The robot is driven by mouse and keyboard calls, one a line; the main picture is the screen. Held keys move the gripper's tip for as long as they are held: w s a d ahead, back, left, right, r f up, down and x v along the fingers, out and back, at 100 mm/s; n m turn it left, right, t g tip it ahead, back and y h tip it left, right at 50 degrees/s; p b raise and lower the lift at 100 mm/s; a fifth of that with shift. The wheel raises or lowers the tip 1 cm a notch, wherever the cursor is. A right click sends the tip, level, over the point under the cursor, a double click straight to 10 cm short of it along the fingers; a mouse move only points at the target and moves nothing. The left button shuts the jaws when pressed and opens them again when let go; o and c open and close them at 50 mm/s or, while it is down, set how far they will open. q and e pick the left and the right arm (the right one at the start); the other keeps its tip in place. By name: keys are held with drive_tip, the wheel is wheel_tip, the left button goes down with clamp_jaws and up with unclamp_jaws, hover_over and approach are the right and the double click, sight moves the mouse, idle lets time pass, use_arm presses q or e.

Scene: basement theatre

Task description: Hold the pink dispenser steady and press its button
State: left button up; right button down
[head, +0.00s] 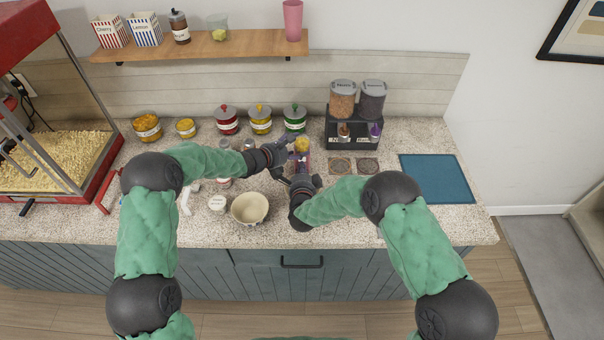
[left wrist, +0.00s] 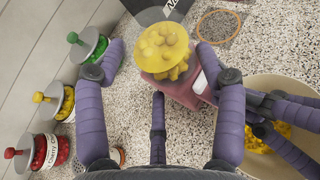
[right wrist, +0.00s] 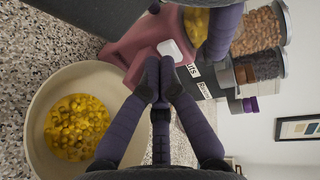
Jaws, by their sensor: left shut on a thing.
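The pink dispenser (left wrist: 178,92) has a clear dome (left wrist: 163,48) of yellow candy and a white button (left wrist: 200,83). In the head view its yellow top (head: 302,144) shows between my grippers, most of its body hidden. My left gripper (left wrist: 156,72) is shut around the dispenser, with fingers on both sides. My right gripper (right wrist: 160,68) has its fingers closed together, tips right at the white button (right wrist: 170,49). I cannot tell whether the button is pushed in. The dispenser body (right wrist: 146,38) stands upright on the counter.
A cream bowl (head: 250,208) stands in front; the wrist views show yellow candy (right wrist: 76,126) in a bowl beside the dispenser. Lidded jars (head: 261,120) line the back. A black stand (head: 352,132) with two canisters is to the right. A blue mat (head: 436,178) lies far right.

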drive_tip(key=shift+w+d+r, duration=0.1)
drive_tip(key=shift+w, duration=0.9)
drive_tip(key=f+v, duration=0.1)
drive_tip(key=v, duration=1.3)
drive_tip(key=shift+s+f, duration=0.15)
drive_tip(key=shift+s, duration=0.15)
drive_tip(key=shift+m, duration=0.3)
drive_tip(key=m, duration=0.6)
drive_tip(key=r+m+g, duration=0.1)
drive_tip(key=m, duration=0.5)
drive_tip(key=r+m+g, duration=0.1)
drive_tip(key=m, duration=0.5)
drive_tip(key=shift+s+a+h, duration=0.25)
drive_tip(key=shift+a+h, duration=0.15)
